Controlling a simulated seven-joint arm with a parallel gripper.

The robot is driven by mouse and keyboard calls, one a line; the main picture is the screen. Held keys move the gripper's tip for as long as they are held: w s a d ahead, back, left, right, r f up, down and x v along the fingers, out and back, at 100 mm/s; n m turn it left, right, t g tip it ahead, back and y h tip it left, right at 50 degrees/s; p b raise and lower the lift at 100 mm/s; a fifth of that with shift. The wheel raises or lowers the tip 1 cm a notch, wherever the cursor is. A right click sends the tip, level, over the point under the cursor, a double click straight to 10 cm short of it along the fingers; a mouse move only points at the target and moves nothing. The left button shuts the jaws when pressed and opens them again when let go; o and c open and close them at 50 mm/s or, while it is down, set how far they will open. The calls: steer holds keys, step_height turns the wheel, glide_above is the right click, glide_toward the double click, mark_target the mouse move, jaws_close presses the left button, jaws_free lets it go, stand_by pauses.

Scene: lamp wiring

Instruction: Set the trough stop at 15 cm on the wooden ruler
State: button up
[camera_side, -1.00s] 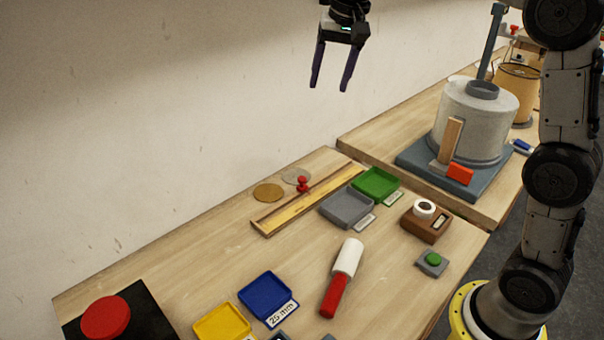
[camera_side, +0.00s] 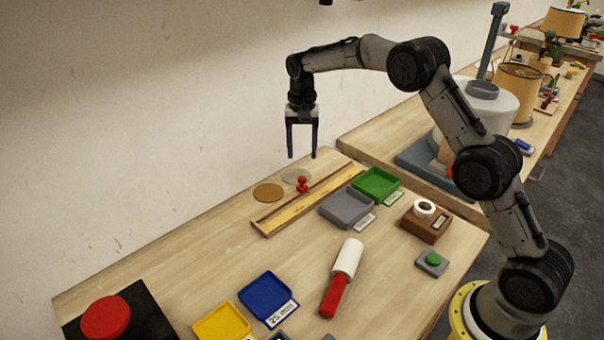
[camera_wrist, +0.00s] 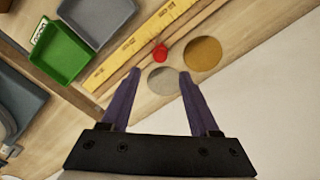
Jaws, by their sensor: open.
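The trough stop (camera_side: 303,185) is a small red knobbed piece standing at the far edge of the trough in the side view. The wooden ruler (camera_side: 290,210) lies yellow along the wooden trough, and its marks are too small to read. In the wrist view the red stop (camera_wrist: 160,52) sits beside the ruler (camera_wrist: 126,56), ahead of the fingertips. My gripper (camera_side: 301,156) points down, open and empty, above the stop and apart from it. In the wrist view its purple fingers (camera_wrist: 160,72) are spread on either side below the stop.
A gold disc (camera_side: 268,193) and a pale disc (camera_side: 296,176) lie behind the trough. A grey tray (camera_side: 347,207) and a green tray (camera_side: 376,185) stand close on its right side. A red-handled roller (camera_side: 342,278) lies in front. Bare table is free left of the trough.

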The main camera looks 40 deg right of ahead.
mark_target(302, 178)
step_height(302, 178, down, 8)
steer(key=shift+f, duration=0.1)
stand_by(0.4)
jaws_close()
stand_by(1.2)
